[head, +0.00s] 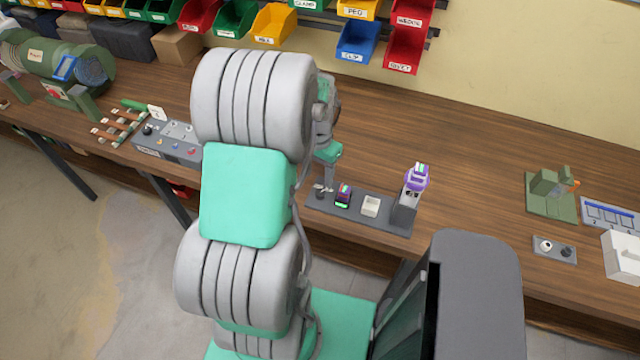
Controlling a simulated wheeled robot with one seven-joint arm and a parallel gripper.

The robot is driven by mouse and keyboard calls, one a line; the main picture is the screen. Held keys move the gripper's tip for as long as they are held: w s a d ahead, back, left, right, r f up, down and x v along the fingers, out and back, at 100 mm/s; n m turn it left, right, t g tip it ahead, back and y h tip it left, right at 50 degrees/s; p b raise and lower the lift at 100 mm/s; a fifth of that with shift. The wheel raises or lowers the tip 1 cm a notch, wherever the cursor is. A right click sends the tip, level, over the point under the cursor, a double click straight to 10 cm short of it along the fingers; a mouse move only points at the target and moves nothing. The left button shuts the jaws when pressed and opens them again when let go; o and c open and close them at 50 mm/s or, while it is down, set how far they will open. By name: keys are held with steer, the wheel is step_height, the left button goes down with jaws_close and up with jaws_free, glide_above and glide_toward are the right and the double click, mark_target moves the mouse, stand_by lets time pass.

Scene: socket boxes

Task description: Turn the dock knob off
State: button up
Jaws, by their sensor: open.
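A grey dock board (385,227) lies near the front edge of the bench, right of my arm. It carries a small dark block with purple and green (343,195), a white square block (370,206) and a grey upright holder (404,211) with a purple device (416,178) on top. My gripper (322,190) is over the left end of this board, partly behind my arm. It is open, with small grey parts at its tips. The dock knob seems to be at this left end, but I cannot tell it from the fingertips, nor see its setting or any contact.
A grey panel (168,146) with small controls lies left of my arm. At the right are a small grey plate (553,248) with two round parts, a green fixture (551,194) and a white box (622,256). Coloured bins hang behind. The bench between is clear.

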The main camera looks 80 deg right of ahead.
mark_target(320, 193)
steer(key=shift+s+d+f, duration=0.15)
steer(key=shift+s+f, duration=0.2)
step_height(320, 193, down, 7)
steer(key=shift+w+f+p, duration=0.1)
steer(key=shift+p, duration=0.7)
steer(key=shift+c, duration=0.4)
jaws_close()
